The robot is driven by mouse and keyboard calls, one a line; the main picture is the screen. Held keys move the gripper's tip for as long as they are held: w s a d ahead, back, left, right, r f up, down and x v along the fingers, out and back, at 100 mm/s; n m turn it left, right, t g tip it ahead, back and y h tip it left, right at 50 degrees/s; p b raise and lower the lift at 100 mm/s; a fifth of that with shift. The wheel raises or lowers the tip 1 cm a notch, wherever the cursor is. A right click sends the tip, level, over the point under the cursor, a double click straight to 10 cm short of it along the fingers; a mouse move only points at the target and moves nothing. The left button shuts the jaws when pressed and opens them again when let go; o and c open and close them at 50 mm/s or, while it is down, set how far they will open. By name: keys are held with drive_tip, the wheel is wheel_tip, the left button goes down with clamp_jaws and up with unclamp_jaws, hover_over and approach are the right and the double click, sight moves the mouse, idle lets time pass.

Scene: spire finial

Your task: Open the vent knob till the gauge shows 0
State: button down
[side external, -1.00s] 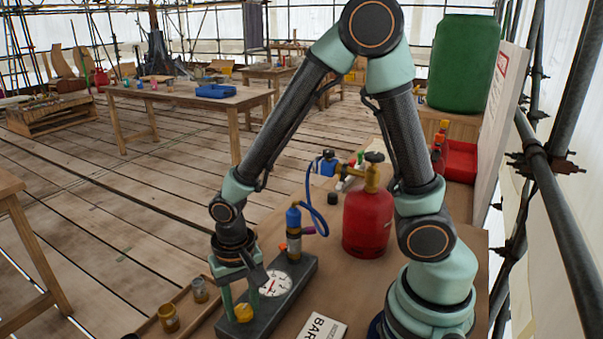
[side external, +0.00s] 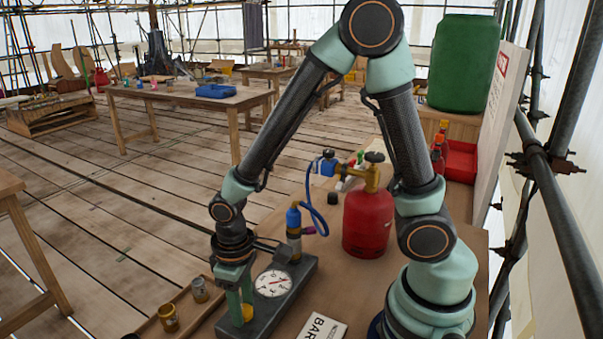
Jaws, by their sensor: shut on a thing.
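The yellow vent knob (side external: 248,313) sits at the near end of a dark grey base block, partly hidden by my gripper's fingers. My gripper (side external: 241,310) points down and is shut on this knob. The round white gauge (side external: 273,283) lies on the block just right of the fingers. Its dial shows a thin reddish needle, but the marks are too small to read surely.
A red gas bottle (side external: 367,223) stands behind the block, with a blue hose (side external: 309,195) between bottle valve and fitting. Left of the block, a wooden tray holds a brass cup (side external: 168,318) and a grey one (side external: 199,290). A white "BAR" card (side external: 322,328) lies right.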

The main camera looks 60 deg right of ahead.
drive_tip(key=shift+n, duration=0.3)
idle(0.4)
drive_tip(key=shift+c, duration=2.1)
unclamp_jaws()
drive_tip(key=shift+r, duration=0.1)
wheel_tip(320, 180, up, 12)
drive_tip(key=s+d+r+m+t, duration=0.1)
drive_tip(key=d+r+m+t, duration=0.2)
drive_tip(key=d+r+t, duration=0.2)
drive_tip(key=d+r, duration=0.2)
drive_tip(key=d, duration=0.2)
drive_tip(key=shift+s+d+r+t, duration=0.25)
drive_tip(key=shift+d+r+t, duration=0.05)
drive_tip(key=shift+r, duration=0.1)
